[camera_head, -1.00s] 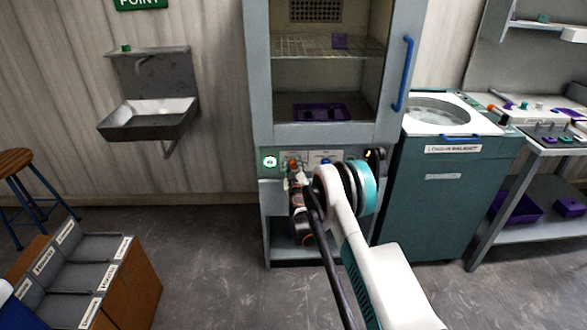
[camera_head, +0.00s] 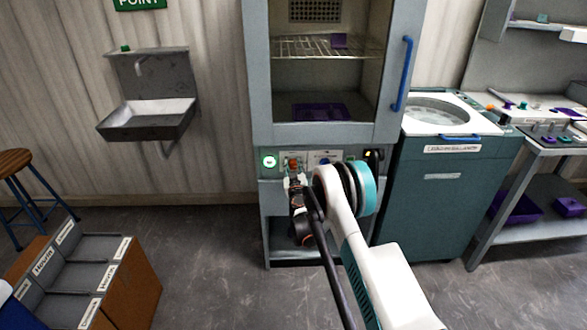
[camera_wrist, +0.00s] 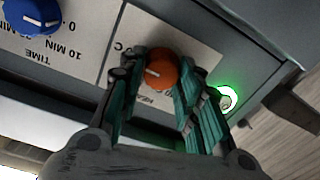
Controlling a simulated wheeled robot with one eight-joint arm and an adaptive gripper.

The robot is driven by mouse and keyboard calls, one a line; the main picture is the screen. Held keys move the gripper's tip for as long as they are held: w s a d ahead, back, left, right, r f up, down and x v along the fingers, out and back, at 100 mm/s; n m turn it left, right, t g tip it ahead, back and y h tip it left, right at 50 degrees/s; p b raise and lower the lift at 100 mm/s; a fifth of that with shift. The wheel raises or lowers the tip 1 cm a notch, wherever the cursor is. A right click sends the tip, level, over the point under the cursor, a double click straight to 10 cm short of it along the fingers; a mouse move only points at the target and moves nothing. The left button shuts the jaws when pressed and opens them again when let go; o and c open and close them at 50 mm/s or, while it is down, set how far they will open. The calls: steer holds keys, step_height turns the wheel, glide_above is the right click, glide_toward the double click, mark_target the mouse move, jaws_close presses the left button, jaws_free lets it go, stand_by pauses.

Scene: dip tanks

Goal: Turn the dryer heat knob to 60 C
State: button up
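The orange-red heat knob (camera_wrist: 162,68) is on the dryer's panel, with a pale pointer line on its face. In the wrist view my gripper (camera_wrist: 163,75) has its two teal fingers on either side of the knob; I cannot tell whether both pads press on it. The label around the knob is mostly hidden by the fingers; only a "C" and part of "HEAT" show. In the head view the dryer (camera_head: 262,100) stands in the middle, with my gripper (camera_head: 294,178) at its control panel and the knob (camera_head: 294,165) just beyond it.
A blue time knob (camera_wrist: 32,14) is on the same panel. A lit green button (camera_wrist: 227,97) is close beside my fingers. A teal machine (camera_head: 450,200) stands to the dryer's right and a sink (camera_head: 148,120) hangs at left.

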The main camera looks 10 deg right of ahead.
steer(key=shift+o, duration=1.3)
steer(key=s+a, duration=0.1)
steer(key=s, duration=1.1)
steer(key=shift+a, duration=0.25)
steer(key=shift+w+r, duration=0.1)
